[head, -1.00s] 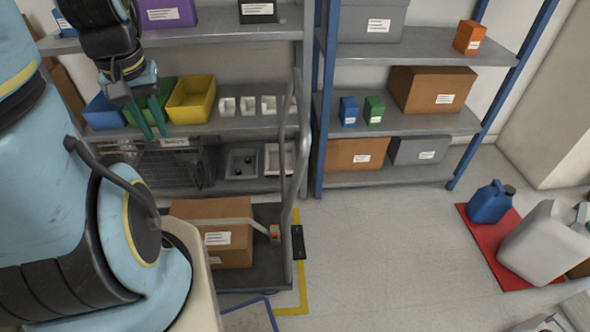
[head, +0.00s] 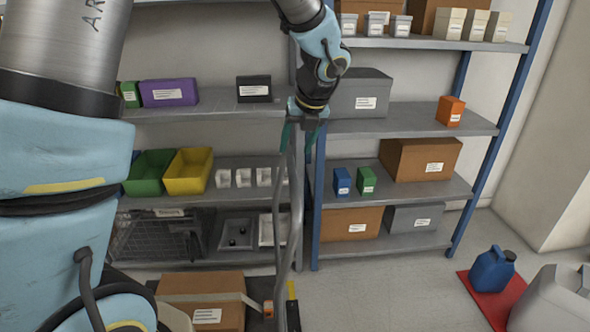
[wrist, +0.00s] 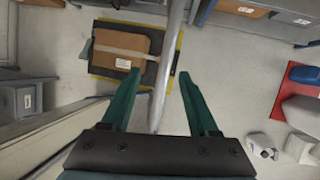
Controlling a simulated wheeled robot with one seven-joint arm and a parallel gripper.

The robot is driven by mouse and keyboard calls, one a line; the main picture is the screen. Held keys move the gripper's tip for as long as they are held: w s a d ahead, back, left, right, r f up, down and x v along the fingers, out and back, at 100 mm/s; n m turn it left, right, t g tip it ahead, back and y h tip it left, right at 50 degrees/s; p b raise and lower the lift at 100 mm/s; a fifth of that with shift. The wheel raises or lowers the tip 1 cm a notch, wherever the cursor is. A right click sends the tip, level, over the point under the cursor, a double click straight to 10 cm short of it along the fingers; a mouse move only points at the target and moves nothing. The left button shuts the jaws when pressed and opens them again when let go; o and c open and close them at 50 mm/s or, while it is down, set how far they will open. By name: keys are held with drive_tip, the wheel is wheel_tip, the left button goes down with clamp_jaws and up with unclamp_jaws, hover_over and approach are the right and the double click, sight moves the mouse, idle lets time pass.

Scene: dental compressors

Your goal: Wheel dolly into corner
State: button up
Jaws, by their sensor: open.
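The dolly's grey tubular handle (head: 297,215) stands upright in front of the shelves; it also shows in the wrist view (wrist: 172,50). Its dark deck (wrist: 103,68) carries a strapped cardboard box (head: 203,290), which also shows in the wrist view (wrist: 120,48). Yellow floor tape (wrist: 140,23) shows along edges of the deck. My gripper (head: 298,138) is at the top of the handle. In the wrist view its green fingers (wrist: 158,75) are apart, with the handle tube passing between them in the picture. I cannot tell whether they touch it.
Shelving with bins and boxes stands behind the dolly, with a blue post (head: 318,200) close to the handle. A blue jug (head: 492,270) stands on a red mat (head: 478,300) at right, beside a white canister (head: 555,305). The floor (head: 385,285) between is clear.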

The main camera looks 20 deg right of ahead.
sight(293, 171)
drive_tip(key=shift+m, duration=0.7)
drive_tip(key=x, duration=0.3)
drive_tip(key=d+x, duration=0.1)
drive_tip(key=x, duration=0.6)
drive_tip(key=shift+d+f, duration=0.25)
drive_tip(key=shift+d, duration=0.1)
drive_tip(key=shift+c, duration=0.4)
clamp_jaws()
